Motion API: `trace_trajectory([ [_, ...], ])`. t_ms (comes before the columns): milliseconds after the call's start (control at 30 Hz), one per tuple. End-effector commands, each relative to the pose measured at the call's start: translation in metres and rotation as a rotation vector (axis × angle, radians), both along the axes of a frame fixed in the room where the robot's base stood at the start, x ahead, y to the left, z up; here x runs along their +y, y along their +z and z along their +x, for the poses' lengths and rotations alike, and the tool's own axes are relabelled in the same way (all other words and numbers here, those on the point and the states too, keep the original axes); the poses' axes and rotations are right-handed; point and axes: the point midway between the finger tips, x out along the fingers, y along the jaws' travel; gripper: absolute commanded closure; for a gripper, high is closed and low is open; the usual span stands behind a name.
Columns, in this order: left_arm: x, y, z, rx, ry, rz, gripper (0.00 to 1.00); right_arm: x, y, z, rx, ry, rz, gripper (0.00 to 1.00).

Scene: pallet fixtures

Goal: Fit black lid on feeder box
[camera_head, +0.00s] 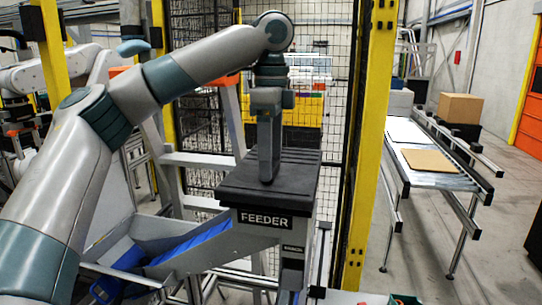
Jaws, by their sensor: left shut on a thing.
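The black lid (303,172) is a flat dark slab with ridges on top. It sits over the top of the feeder box (304,229), a pale unit with a black "FEEDER" label on its front. My left gripper (268,176) points straight down onto the lid's top, left of its middle, and is shut on the lid. The fingers hide part of the lid's top. I cannot tell whether the lid is fully seated on the box. My right gripper is not in view.
A grey chute with a blue lining (188,246) slopes at the feeder's left. A yellow post (371,150) and black mesh fence stand behind and right. A roller conveyor (436,177) with a flat brown board (427,160) is farther right. Floor shows beside the conveyor.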

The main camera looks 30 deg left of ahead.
Motion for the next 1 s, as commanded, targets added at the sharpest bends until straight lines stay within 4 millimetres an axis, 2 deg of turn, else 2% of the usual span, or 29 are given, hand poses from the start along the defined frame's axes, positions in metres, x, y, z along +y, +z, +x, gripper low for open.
trace_trajectory([
  [867, 0.000, -0.014, 0.000, -0.001, 0.000, -0.001, 0.97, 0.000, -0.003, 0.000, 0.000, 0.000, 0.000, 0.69],
  [900, 0.000, -0.013, 0.000, -0.002, 0.000, 0.000, 0.33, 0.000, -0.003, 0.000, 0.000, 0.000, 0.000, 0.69],
  [967, 0.000, -0.013, 0.000, -0.001, 0.000, -0.001, 0.19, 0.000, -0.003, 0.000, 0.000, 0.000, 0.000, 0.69],
  [1000, 0.000, -0.013, 0.000, -0.001, 0.000, -0.001, 0.16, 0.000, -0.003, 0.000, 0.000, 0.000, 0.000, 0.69],
])
